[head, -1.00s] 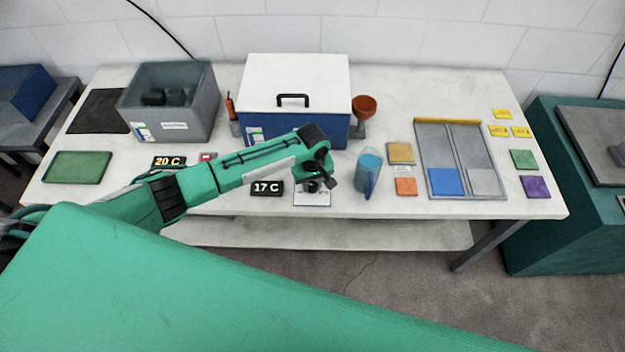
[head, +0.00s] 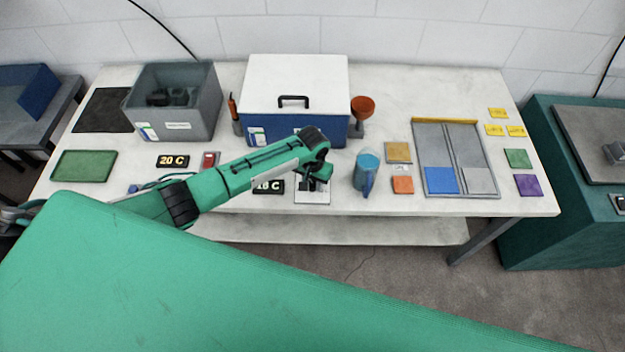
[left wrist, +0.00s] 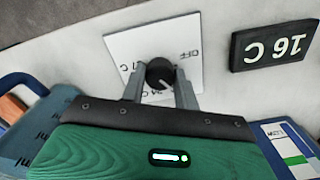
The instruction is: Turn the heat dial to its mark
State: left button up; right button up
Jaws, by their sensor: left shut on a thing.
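The heat dial is a round black knob (left wrist: 159,73) with a pale pointer line, on a white plate (left wrist: 120,48) marked OFF and with temperatures. My left gripper (left wrist: 158,88) is shut on the knob, one finger on each side. In the head view my left gripper (head: 313,183) is over the plate (head: 318,198) near the table's front edge and mostly hides the knob. A black readout (left wrist: 275,46) beside the plate shows a temperature in the teens; its last digit is hard to read. Another black readout (head: 172,162) shows 20 C. My right gripper is not in view.
A blue box with a white lid (head: 295,85) stands behind the dial. A blue jug (head: 366,172) stands to its right, then a grey tray (head: 457,150). A grey bin (head: 175,105) and green tray (head: 84,166) are at the left.

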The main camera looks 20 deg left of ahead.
aim_at(313, 183)
pick_arm(q)
jog(key=shift+m, duration=0.3)
jog(key=o, duration=1)
jog(key=shift+c, duration=0.2)
notch_tip(313, 183, up, 14)
jog(key=b, duration=0.3)
jog(key=shift+f, duration=0.15)
